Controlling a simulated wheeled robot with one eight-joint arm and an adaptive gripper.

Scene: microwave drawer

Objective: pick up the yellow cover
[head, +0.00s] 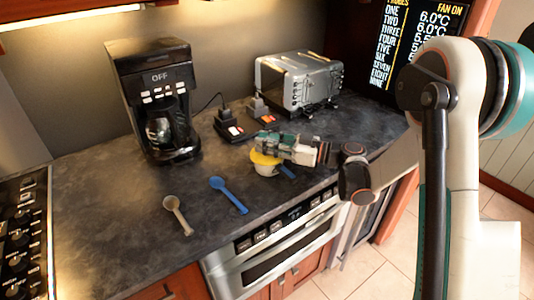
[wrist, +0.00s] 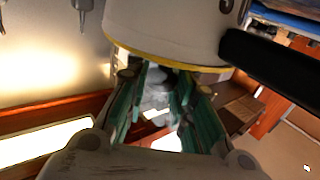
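The yellow cover (head: 264,164) lies on the dark counter near its front edge, partly hidden by my gripper. In the head view, my gripper (head: 268,146) is just above it, reaching in from the right. In the wrist view, a large pale round body with a thin yellow edge (wrist: 165,62), probably the cover, fills the top. The green fingers of my gripper (wrist: 156,85) stand apart there, just below that edge. A small grey shape shows between them; I cannot tell what it is or whether the fingers touch anything.
A blue spoon (head: 228,194) and a beige spoon (head: 177,214) lie left of the cover. A black coffee maker (head: 155,100) and a silver toaster (head: 299,82) stand behind.

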